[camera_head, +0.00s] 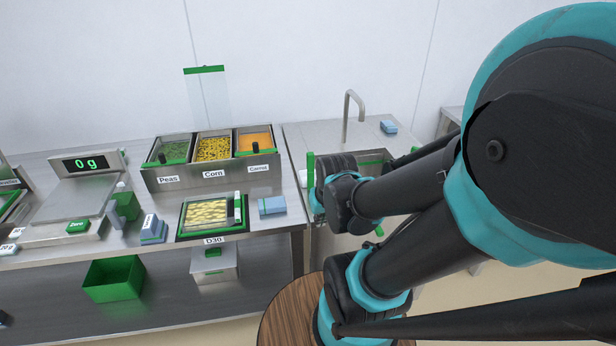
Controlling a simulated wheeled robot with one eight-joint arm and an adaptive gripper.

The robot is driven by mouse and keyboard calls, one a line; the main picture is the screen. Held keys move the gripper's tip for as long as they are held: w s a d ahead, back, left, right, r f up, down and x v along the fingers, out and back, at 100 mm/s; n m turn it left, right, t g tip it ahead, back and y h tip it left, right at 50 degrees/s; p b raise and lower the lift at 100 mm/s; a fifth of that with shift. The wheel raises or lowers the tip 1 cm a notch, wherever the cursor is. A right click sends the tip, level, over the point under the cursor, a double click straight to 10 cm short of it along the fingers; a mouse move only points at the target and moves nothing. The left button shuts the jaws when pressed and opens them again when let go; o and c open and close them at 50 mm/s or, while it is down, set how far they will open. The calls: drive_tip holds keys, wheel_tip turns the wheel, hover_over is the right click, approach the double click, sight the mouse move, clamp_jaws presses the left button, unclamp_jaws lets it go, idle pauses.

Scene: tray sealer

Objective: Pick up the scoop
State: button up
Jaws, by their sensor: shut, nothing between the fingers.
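I cannot make out a whole scoop. Small dark handle-like pieces stand at the front of the peas bin (172,152) and the carrot bin (259,138), and either may belong to a scoop. The corn bin (214,149) sits between them and shows no such handle.
A filled D30 tray (183,236) and a blue block (272,206) lie on the counter before the bins. A scale (70,206) reads 0 g at left. A tap (346,118) stands at the back. A green bin (113,280) is on the lower shelf.

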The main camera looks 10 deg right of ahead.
drive_tip(key=shift+o, duration=1.1)
drive_tip(key=shift+w+r, duration=0.1)
drive_tip(key=shift+w, duration=0.05)
drive_tip(key=o, duration=0.7)
drive_tip(key=w+r+m, duration=0.2)
drive_tip(key=w, duration=0.1)
drive_tip(key=w+r+m+g, duration=0.1)
drive_tip(key=w+r+m, duration=0.1)
drive_tip(key=w+r, duration=0.1)
drive_tip(key=w+d+r+m, duration=0.1)
drive_tip(key=w+r+m, duration=0.1)
drive_tip(key=w, duration=0.1)
drive_tip(key=shift+w+r+m+g, duration=0.3)
drive_tip(key=shift+w+r+m, duration=0.05)
drive_tip(key=shift+w+m, duration=0.05)
wheel_tip(320, 180, up, 12)
drive_tip(key=m+g, duration=0.3)
drive_tip(key=m, duration=0.9)
hover_over(310, 171)
drive_tip(key=w, duration=0.1)
drive_tip(key=f, duration=1.1)
drive_tip(key=shift+d+f, duration=0.3)
drive_tip(key=shift+d, duration=0.1)
drive_tip(key=shift+w+a+f, duration=0.1)
drive_tip(key=shift+f, duration=1.3)
drive_tip(key=shift+a+f, duration=0.1)
drive_tip(key=shift+f, duration=1.25)
